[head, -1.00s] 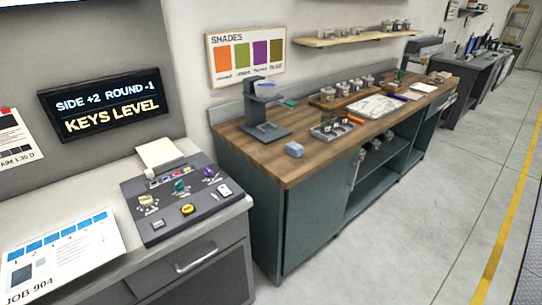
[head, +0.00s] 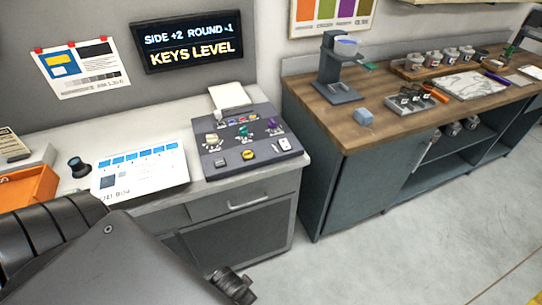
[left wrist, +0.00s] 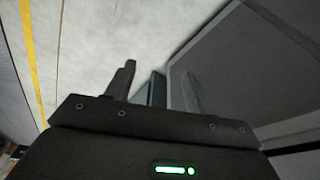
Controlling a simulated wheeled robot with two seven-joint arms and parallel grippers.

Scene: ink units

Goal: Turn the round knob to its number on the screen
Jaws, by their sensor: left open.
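The dark control panel (head: 249,150) sits on the light counter. It carries a beige knob (head: 213,139), a green knob (head: 244,131) and a purple knob (head: 271,126); which is the round one is too small to tell. The screen (head: 187,46) on the wall reads "SIDE +2 ROUND -1" and "KEYS LEVEL". My left gripper (left wrist: 158,72) is open and empty in the left wrist view, facing the floor and a grey cabinet side. In the head view my left arm fills the lower left, below and apart from the panel. My right gripper is out of view.
A job card (head: 140,172) lies left of the panel, with a dark round item (head: 78,167) and an orange bin (head: 28,190) farther left. A drawer handle (head: 248,203) juts from the cabinet front. A wooden workbench (head: 400,125) stands right. Floor is clear at lower right.

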